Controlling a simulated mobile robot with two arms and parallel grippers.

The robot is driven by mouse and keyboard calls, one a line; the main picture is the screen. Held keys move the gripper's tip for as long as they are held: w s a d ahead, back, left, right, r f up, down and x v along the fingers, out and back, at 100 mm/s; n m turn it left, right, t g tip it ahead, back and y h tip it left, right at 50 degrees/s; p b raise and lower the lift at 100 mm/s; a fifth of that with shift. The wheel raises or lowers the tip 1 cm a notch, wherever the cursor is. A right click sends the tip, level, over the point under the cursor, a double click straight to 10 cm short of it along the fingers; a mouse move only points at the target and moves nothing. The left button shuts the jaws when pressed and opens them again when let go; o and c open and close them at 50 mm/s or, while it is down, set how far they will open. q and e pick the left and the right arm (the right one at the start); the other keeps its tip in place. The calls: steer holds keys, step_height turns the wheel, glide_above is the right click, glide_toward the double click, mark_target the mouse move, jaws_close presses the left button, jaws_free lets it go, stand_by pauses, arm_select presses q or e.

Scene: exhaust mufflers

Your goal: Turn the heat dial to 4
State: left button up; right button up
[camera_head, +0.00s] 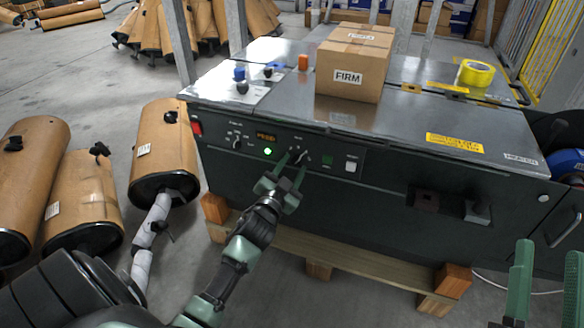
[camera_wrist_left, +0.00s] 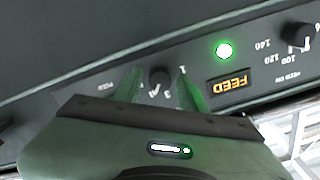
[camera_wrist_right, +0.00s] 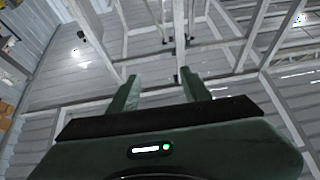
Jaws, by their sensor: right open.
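The heat dial (camera_head: 301,156) is a small dark knob with white marks around it on the dark front panel (camera_head: 375,160) of the machine. My left gripper (camera_head: 293,168) is at the panel, just in front of the dial. In the left wrist view the dial (camera_wrist_left: 160,77) shows between its two fingertips (camera_wrist_left: 158,84), with a gap on each side. The left gripper is open, not clamped on the dial. The dial's setting is too small to read. My right gripper (camera_head: 547,268) is open and empty at the lower right, away from the panel.
Left of the dial are a lit green lamp (camera_head: 267,152), an orange FEED label (camera_head: 266,137) and another dial (camera_head: 237,142). A white switch (camera_head: 351,165) lies to the right.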

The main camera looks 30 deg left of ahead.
stand_by(0.3)
arm_select(q)
steer(key=shift+s+d, duration=0.1)
steer(key=shift+s, duration=0.15)
steer(key=p+v, duration=0.2)
steer(key=v, duration=0.5)
steer(key=shift+s, duration=0.15)
arm_select(e)
step_height(320, 180, down, 8)
steer(key=w+g+h, duration=0.1)
steer(key=w+g, duration=0.1)
steer(key=g, duration=0.3)
steer(key=shift+d+h, duration=0.3)
steer(key=shift+h, duration=0.1)
steer(key=shift+w+f, duration=0.1)
